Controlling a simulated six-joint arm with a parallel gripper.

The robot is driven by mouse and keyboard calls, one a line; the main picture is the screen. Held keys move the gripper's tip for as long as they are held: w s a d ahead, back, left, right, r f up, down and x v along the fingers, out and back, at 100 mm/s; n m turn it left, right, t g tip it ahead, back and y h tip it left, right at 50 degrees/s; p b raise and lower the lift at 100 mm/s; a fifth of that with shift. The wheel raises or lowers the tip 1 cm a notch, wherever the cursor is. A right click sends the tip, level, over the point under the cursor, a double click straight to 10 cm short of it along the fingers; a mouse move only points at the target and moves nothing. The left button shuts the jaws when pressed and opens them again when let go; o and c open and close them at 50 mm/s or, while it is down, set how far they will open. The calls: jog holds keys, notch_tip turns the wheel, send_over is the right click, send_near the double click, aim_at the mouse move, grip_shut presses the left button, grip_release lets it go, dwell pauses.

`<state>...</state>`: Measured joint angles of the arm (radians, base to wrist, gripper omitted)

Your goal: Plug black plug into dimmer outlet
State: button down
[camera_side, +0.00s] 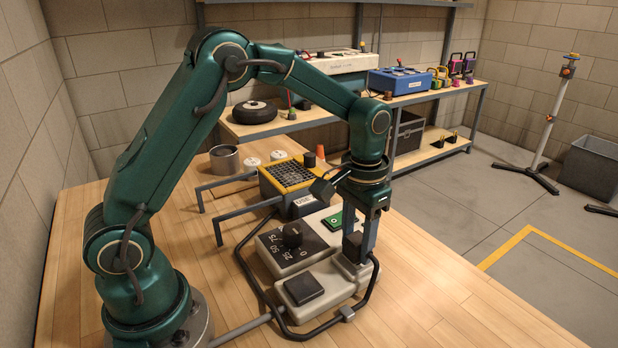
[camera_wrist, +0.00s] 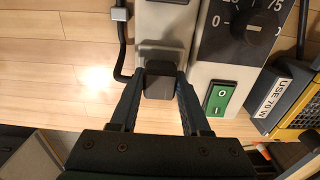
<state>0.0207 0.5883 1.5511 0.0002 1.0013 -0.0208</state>
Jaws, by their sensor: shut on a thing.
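My gripper (camera_side: 358,256) points down over the right end of a beige unit. Its fingers are closed on the sides of the black plug (camera_wrist: 160,80), seen in the wrist view. The plug is at a pale outlet block (camera_side: 345,278), which also shows in the wrist view (camera_wrist: 150,52). I cannot tell how deep the plug sits. The dimmer (camera_side: 272,256) has a black dial plate and knob (camera_side: 291,235); its dial shows in the wrist view (camera_wrist: 254,27). A green switch (camera_wrist: 219,97) marked O is beside the plug. The plug's underside is hidden.
A black cord (camera_side: 372,290) loops around the front of the unit, with a grey clip (camera_side: 347,313). Grey hook bars (camera_side: 222,186) reach in from the left. A yellow-and-black device (camera_side: 289,177) labelled "USE 70 W" stands behind. The table's front right is clear.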

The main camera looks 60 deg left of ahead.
jog(key=shift+f, duration=0.4)
jog(key=shift+c, duration=1.4)
grip_release()
jog(key=shift+r, duration=2.55)
